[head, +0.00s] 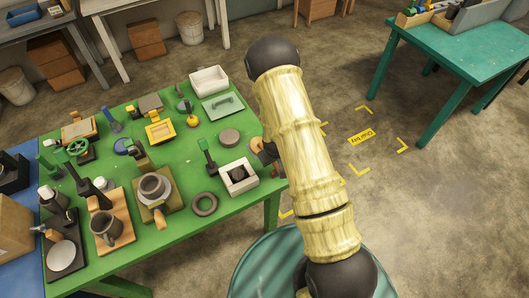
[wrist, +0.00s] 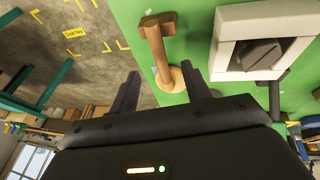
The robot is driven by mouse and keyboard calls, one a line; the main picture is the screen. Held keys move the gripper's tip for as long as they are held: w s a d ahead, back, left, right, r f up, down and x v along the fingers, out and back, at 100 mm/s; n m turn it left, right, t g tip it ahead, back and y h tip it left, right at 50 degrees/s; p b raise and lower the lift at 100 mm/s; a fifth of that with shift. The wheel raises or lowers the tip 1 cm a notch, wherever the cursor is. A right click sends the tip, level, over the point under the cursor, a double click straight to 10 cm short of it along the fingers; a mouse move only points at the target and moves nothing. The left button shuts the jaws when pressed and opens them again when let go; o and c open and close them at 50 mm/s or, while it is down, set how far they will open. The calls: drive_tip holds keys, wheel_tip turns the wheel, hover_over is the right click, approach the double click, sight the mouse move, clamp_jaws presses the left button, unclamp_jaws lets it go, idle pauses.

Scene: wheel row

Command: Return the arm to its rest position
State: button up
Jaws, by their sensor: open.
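My arm (head: 300,140) shows in the head view as pale yellow links with dark joints, reaching over the right edge of the green table (head: 120,255). My gripper is mostly hidden behind the arm there. In the wrist view my gripper (wrist: 163,88) is open, with its two dark fingers spread apart. A brown wooden post with a crosspiece and a round pale base (wrist: 157,45) shows beyond and between the fingers. I see no clear contact with it. A white square frame with a dark piece inside (wrist: 225,50) lies right of the fingers; the head view shows it near the table edge (head: 228,186).
The green table carries many items, among them a white tray (head: 209,80), a grey ring (head: 204,204) and a mug (head: 104,229). A teal table (head: 450,75) stands at the upper right. Open floor with yellow corner marks (head: 362,137) lies between the tables.

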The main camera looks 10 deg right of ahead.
idle(0.7)
drive_tip(key=s+r+m, duration=0.1)
drive_tip(key=s+r, duration=0.2)
drive_tip(key=r, duration=0.5)
drive_tip(key=s+r+m, duration=0.1)
drive_tip(key=s+r, duration=0.2)
drive_tip(key=r, duration=0.6)
drive_tip(key=s+r+m+g, duration=0.1)
drive_tip(key=s+r+m, duration=0.1)
drive_tip(key=s+r, duration=0.8)
drive_tip(key=shift+s+d+r+g+y, duration=0.3)
drive_tip(key=shift+s+r+y, duration=0.1)
drive_tip(key=shift+s, duration=0.65)
